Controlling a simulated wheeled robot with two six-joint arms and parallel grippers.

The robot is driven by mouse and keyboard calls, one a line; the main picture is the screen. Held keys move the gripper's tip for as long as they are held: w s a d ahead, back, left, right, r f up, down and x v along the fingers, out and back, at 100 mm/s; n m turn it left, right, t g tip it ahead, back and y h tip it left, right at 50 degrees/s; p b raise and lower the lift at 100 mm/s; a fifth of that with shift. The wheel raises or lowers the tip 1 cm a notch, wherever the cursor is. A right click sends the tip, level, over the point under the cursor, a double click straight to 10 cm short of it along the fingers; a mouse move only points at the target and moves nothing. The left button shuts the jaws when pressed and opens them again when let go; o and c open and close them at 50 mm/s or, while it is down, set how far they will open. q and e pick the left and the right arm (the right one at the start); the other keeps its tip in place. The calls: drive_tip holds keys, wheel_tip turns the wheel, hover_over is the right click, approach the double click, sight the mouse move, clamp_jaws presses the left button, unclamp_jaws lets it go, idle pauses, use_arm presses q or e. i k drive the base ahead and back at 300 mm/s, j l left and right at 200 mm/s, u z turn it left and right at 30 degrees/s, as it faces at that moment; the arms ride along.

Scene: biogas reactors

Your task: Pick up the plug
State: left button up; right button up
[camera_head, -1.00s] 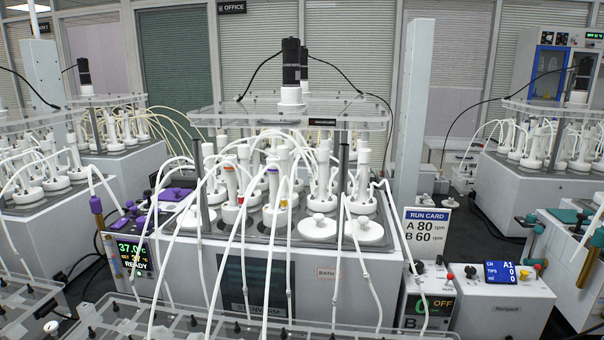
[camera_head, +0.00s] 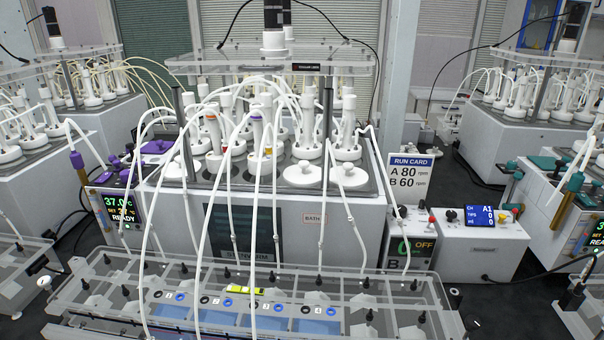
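Neither of my grippers is in view. No single object is clearly marked as the plug. Two white round covers with knobs sit on the front right of the bath top: one cover (camera_head: 302,175) and, right of it, another cover (camera_head: 348,178). They could be plugs, but I cannot tell. The water bath (camera_head: 345,222) holds several white-capped bottles (camera_head: 257,160) with white tubes running from them, under a clear upper plate (camera_head: 225,64).
A clear rack (camera_head: 405,290) with numbered ports and a yellow-green level (camera_head: 245,290) stands in front. White tubes hang across the bath front. A run card (camera_head: 409,178), pump box (camera_head: 480,245) and OFF display (camera_head: 413,246) stand right.

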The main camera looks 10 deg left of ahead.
sight(303, 174)
drive_tip(key=k+j+z, duration=0.1)
drive_tip(key=j+z, duration=0.3)
drive_tip(key=k+j+z, duration=0.1)
drive_tip(key=z, duration=0.25)
